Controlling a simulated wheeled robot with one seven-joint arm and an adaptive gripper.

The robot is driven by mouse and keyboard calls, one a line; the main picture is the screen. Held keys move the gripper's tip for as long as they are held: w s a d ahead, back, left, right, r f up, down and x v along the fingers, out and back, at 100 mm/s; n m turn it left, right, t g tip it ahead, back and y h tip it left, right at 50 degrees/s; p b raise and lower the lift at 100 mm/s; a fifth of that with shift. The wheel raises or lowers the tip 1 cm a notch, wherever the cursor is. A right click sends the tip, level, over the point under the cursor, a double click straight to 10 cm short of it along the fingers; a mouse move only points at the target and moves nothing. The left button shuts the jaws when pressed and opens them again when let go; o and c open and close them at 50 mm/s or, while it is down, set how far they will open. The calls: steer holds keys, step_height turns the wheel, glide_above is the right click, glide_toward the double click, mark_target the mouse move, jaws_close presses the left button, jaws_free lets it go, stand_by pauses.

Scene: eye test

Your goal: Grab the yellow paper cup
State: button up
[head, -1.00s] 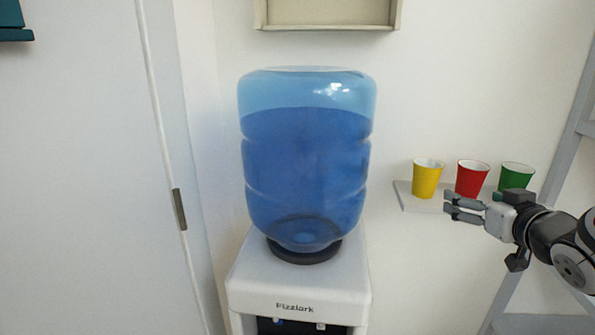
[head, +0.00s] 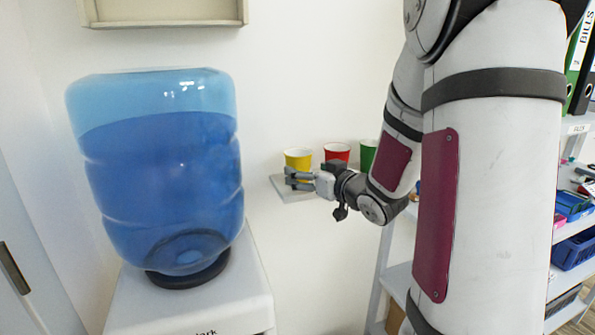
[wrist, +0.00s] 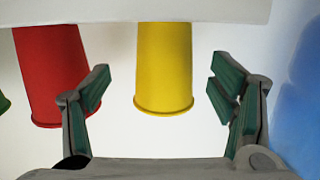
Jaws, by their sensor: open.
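The yellow paper cup (head: 298,157) stands upright at the left end of a row of cups on a small wall shelf (head: 297,196). My gripper (head: 289,179) is open and in front of it, hiding its lower part in the head view. In the wrist view, which shows the scene upside down, the yellow cup (wrist: 164,65) appears in the gap between the two open fingers of my gripper (wrist: 160,72). Clear space shows on both sides of it. I cannot tell whether the fingertips have reached as deep as the cup.
A red cup (head: 337,152) stands beside the yellow one; in the wrist view the red cup (wrist: 50,70) is close to the left finger. A green cup (head: 368,152) is beyond it. A water dispenser with a blue bottle (head: 160,170) stands left. Shelving (head: 400,285) is at right.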

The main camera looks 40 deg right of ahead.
steer(key=w, duration=0.2)
steer(key=w+f, duration=0.1)
steer(key=w, duration=0.1)
steer(key=shift+w+f+b, duration=0.15)
steer(key=shift+w+b, duration=0.1)
steer(key=shift+b, duration=0.1)
steer(key=c, duration=0.9)
